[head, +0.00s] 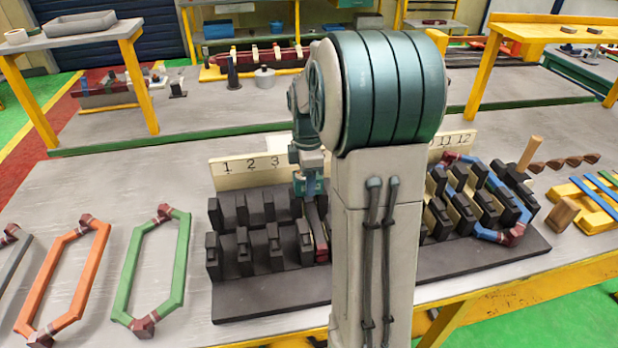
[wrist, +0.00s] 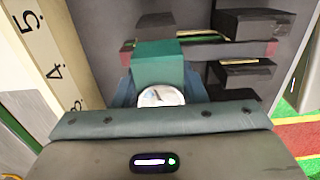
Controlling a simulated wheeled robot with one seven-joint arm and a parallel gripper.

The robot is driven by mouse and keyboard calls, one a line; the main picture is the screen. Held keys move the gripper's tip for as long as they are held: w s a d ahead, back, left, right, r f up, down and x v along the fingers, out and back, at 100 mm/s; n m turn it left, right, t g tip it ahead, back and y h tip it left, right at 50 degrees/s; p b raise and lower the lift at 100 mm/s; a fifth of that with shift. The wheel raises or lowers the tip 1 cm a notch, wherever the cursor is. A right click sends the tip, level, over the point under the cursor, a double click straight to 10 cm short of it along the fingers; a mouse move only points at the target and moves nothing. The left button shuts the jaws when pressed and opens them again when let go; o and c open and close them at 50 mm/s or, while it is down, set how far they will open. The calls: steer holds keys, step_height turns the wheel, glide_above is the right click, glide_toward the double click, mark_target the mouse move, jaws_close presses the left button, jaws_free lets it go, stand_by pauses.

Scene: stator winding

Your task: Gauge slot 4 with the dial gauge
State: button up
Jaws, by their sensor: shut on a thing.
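The dial gauge (wrist: 162,97), with a round white face and a needle, sits between the jaws of my gripper (wrist: 158,85). A teal block (wrist: 155,62) stands just beyond the dial. In the head view my gripper (head: 308,186) hangs low over the black stator block (head: 268,300), right of the number 3. In the wrist view the number board (wrist: 48,60) shows 4 and 5 beside the gripper. A dark bar with reddish ends (wrist: 215,50) lies across between black teeth beyond the gauge. The gauge tip is hidden, so I cannot tell if it touches a slot.
Green (head: 180,250) and orange (head: 85,260) coils lie on the table at left. A blue coil (head: 485,235) sits among the teeth at right. A wooden block (head: 563,212) and a yellow rack (head: 590,213) stand further right. My arm hides the middle slots.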

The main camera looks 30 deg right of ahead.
steer(key=shift+f, duration=0.2)
stand_by(0.5)
steer(key=o, duration=1.1)
steer(key=shift+c, duration=0.2)
steer(key=shift+r, duration=0.1)
step_height(320, 180, up, 14)
steer(key=shift+f, duration=0.2)
stand_by(0.6)
